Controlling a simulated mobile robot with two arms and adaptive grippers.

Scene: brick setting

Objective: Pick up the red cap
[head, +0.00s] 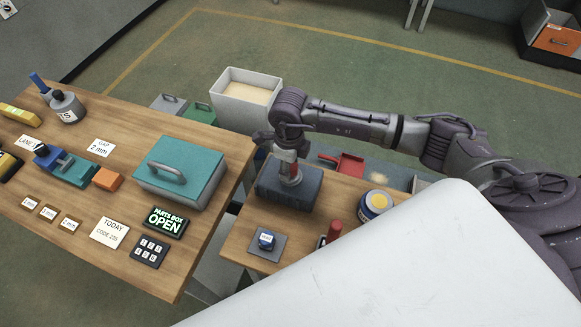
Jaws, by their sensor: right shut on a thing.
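My right gripper (286,149) reaches in from the right, points down over the block and is shut on the red cap. The gripper partly hides the cap, and I cannot tell whether the cap still touches the grey cylinder. My left gripper is not in view.
A teal-lidded box (181,169) stands on the left table. A gap separates the tables. A white panel covers the lower right.

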